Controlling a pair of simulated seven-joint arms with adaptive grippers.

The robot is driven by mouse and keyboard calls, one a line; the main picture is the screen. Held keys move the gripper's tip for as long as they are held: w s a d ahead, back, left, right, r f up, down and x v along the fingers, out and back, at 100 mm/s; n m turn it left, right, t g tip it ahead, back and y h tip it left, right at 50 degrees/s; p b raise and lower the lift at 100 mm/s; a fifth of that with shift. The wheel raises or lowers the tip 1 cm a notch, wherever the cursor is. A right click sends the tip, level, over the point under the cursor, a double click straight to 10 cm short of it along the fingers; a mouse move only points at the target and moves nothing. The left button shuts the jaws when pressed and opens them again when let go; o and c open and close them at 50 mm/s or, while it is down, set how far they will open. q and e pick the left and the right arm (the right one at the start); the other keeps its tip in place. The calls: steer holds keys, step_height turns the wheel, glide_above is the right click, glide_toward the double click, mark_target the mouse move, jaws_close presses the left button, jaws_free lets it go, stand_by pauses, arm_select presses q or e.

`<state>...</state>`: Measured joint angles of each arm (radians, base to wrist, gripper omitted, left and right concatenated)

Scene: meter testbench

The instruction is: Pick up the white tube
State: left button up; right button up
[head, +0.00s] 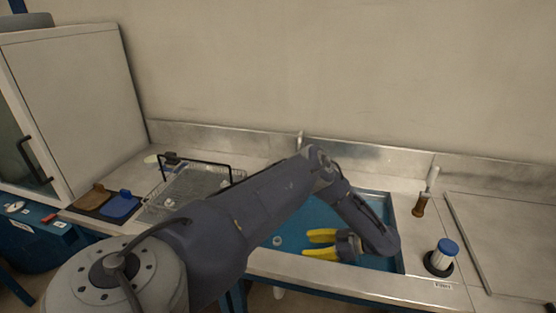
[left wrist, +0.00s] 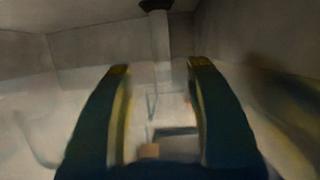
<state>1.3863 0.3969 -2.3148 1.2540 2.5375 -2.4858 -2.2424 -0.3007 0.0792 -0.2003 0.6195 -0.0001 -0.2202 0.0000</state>
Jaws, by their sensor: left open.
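A white tube-like cylinder with a blue cap (head: 444,254) stands upright in a dark round base on the counter at the right in the head view. My left gripper (head: 307,244) has yellow fingers, open and apart with nothing seen between them. It is over the blue basin, left of the capped cylinder and clear of it, with its fingers pointing left. In the left wrist view both fingers are spread (left wrist: 160,67). A pale upright post with a dark end (left wrist: 160,35) shows beyond them, too blurred to identify. My right gripper is not seen.
The blue basin (head: 386,215) is sunk in the steel counter. A wire rack (head: 205,182) stands left, near brown and blue pieces (head: 122,206). A white-and-brown upright item (head: 420,203) stands behind the capped cylinder. A flat panel (head: 505,235) lies far right.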

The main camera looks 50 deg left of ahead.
mark_target(277, 248)
arm_select(q)
steer(key=shift+x, duration=6.2)
steer(key=shift+c, duration=0.3)
jaws_close()
